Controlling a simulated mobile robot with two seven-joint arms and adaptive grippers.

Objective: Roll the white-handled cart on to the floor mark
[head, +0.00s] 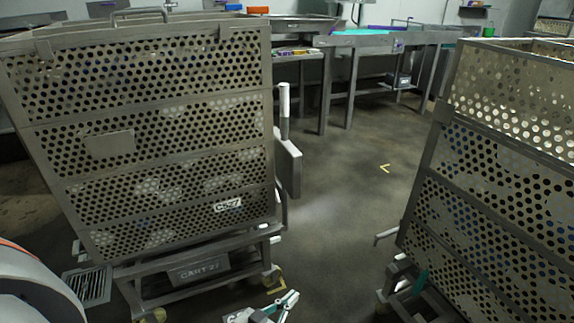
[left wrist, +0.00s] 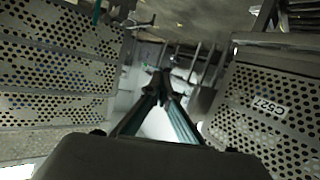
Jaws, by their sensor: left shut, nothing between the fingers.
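The white-handled cart (head: 150,140) is a tall perforated metal basket on a low wheeled frame, at the left of the head view. Its upright white handle (head: 284,100) stands at its right side. Its perforated side (left wrist: 265,110) also shows at the right of the left wrist view. A small yellow floor mark (head: 384,168) lies on the open floor right of the cart. My left gripper (head: 291,297) is low, just right of the cart's base, apart from the handle. Its fingers meet with nothing between them in the left wrist view (left wrist: 163,76). My right gripper is not in view.
A second perforated cart (head: 500,160) stands at the right, with a grey bar sticking out toward the gap. Metal tables (head: 350,42) line the back. A floor grate (head: 88,285) lies at lower left. The floor between the carts is clear.

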